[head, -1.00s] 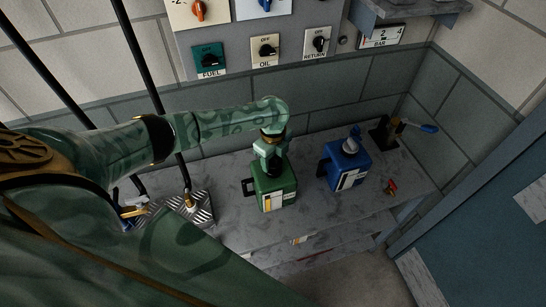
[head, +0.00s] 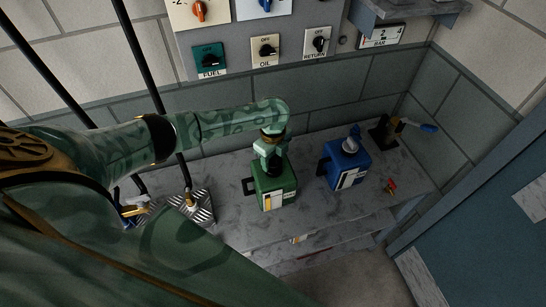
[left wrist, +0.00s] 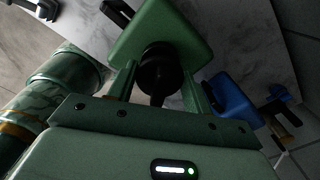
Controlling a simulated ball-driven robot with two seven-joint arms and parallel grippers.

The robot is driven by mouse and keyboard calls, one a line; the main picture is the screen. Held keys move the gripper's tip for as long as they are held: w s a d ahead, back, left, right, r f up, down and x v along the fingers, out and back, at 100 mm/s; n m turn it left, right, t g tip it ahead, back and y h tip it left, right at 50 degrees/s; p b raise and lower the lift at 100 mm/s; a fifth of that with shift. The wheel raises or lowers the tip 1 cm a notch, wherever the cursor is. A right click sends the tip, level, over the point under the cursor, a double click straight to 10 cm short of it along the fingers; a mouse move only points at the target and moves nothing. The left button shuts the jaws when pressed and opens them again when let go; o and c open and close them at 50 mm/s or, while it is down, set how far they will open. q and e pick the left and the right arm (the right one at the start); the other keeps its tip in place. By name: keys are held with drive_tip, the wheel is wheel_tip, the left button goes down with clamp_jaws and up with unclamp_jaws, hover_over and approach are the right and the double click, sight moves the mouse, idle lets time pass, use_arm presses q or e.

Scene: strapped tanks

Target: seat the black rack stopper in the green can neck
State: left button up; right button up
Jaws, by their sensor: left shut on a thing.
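The green can (head: 272,191) stands upright on the grey bench, with a pale label on its front and a black handle at its left. My left gripper (head: 269,160) is directly above the can's top, pointing down. In the left wrist view, its two fingers (left wrist: 162,88) are shut on the black stopper (left wrist: 158,72), which is in line with the top of the green can (left wrist: 176,32). The stopper hides the can neck, so I cannot tell how deep it sits. My right gripper is not in view.
A blue can (head: 345,166) stands to the right of the green can. A black stand with a blue-ended lever (head: 428,128) is at the back right, and a small red object (head: 391,186) lies near the front edge. A ridged metal plate (head: 203,207) with hose ends is at left.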

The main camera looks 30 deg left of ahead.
use_arm(q)
drive_tip(key=shift+f+b, duration=0.55)
drive_tip(key=shift+f, duration=0.25)
drive_tip(key=o, duration=1)
drive_tip(key=shift+o, duration=0.2)
wheel_tip(320, 180, up, 16)
drive_tip(key=p, duration=0.4)
drive_tip(key=shift+r, duration=0.15)
